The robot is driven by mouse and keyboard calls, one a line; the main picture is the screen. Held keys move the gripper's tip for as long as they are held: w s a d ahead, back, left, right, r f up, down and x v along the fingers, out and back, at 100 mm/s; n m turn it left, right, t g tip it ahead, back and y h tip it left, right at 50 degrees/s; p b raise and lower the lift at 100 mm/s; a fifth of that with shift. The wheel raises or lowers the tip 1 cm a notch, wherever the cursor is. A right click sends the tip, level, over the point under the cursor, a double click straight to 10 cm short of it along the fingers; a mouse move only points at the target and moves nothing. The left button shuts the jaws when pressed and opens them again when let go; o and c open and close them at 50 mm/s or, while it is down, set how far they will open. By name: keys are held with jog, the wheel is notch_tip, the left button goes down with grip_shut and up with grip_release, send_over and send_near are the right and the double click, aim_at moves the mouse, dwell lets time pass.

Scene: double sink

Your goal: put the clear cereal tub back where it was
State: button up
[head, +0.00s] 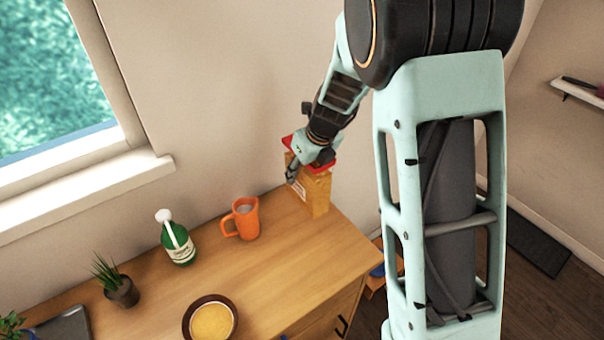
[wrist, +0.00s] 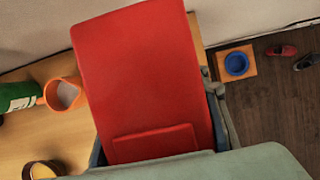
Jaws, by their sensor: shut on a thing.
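The clear cereal tub (head: 318,189) has a red lid and see-through sides with tan contents. It is upright at the back right end of the wooden counter. My gripper (head: 303,170) is shut on the tub just below the lid, with its fingers at the sides. In the wrist view the red lid (wrist: 145,70) fills the middle and hides the tub's body. The tub's base appears at the counter top, but I cannot tell whether it touches.
An orange jug (head: 244,219) stands left of the tub, then a green bottle (head: 177,242) and a potted plant (head: 118,285). A bowl of yellow food (head: 212,320) is nearer the front. The counter (head: 283,262) is clear in front of the tub; its right edge is close.

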jog(key=shift+w+f, duration=1.2)
jog(key=shift+f, duration=1.7)
jog(key=shift+f, duration=0.2)
jog(key=o, duration=1.6)
